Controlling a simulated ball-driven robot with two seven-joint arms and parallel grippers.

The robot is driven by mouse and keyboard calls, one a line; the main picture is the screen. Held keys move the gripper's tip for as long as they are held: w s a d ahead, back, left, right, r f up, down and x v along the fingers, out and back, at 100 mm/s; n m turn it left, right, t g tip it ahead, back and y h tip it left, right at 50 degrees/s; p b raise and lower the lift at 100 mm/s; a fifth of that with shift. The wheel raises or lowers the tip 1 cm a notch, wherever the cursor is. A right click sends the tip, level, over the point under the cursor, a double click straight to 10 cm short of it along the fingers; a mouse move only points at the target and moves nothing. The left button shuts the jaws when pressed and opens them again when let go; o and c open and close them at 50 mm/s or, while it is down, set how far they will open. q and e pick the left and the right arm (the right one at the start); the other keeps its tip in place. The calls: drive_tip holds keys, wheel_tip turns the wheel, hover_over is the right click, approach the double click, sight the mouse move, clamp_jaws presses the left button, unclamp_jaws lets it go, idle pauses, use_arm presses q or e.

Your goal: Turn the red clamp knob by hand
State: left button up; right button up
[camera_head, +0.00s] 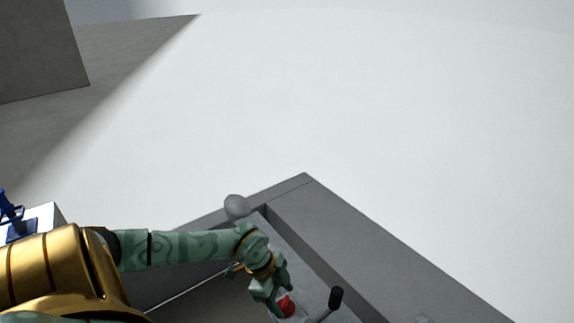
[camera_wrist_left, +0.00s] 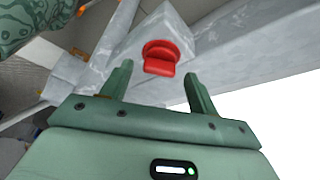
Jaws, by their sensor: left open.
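The red clamp knob (camera_head: 287,306) shows at the bottom of the head view, on a grey metal part. In the left wrist view the red knob (camera_wrist_left: 160,58) has a round base and a flat grip, and sits on the face of a grey block. My left gripper (camera_head: 277,303) is right by the knob in the head view and partly covers it. In the wrist view the left gripper's two fingers (camera_wrist_left: 158,82) are apart, with the knob just beyond and between their tips. I see no contact. My right gripper is not in view.
A black-tipped lever (camera_head: 336,297) stands just right of the knob. A grey rounded knob (camera_head: 236,206) is behind my left wrist. A grey frame wall (camera_head: 390,255) runs along the right. A blue item (camera_head: 10,210) is at the far left. The pale floor beyond is clear.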

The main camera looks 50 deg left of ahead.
use_arm(q)
drive_tip(key=shift+d+f, duration=0.15)
drive_tip(key=shift+f, duration=0.25)
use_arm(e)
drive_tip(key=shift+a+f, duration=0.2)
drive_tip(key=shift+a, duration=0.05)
use_arm(q)
drive_tip(key=c, duration=1)
